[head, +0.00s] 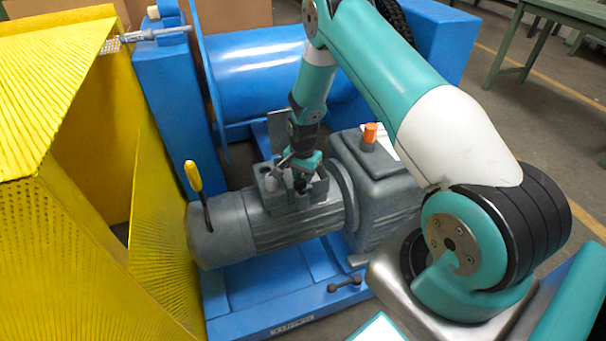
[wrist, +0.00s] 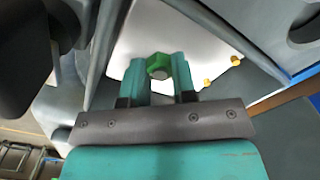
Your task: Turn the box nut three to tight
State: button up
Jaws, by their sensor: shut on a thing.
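The grey terminal box (head: 292,192) stands on top of the grey motor (head: 250,225). My gripper (head: 305,172) points down at this box in the head view. In the wrist view my gripper (wrist: 160,72) is shut on a green nut (wrist: 158,66), with one teal finger on each side of it. A pale plate (wrist: 135,50) lies behind the nut. Two small yellow pieces (wrist: 235,60) sit along the plate's right side, apart from my fingers. The nut is hidden in the head view, and how tight it is cannot be told.
A yellow-handled tool (head: 194,178) stands upright at the motor's left end. An orange cap (head: 370,132) tops the grey gearbox (head: 375,185) on the right. A yellow guard (head: 60,130) fills the left. A bolt (head: 345,284) lies on the blue base (head: 270,300).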

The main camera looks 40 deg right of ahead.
jog(key=m, duration=0.3)
jog(key=shift+r+m, duration=0.15)
jog(key=shift+m, duration=1.95)
jog(key=o, duration=0.9)
notch_tip(320, 180, up, 17)
jog(key=shift+r+p, duration=0.2)
jog(key=shift+p, duration=0.9)
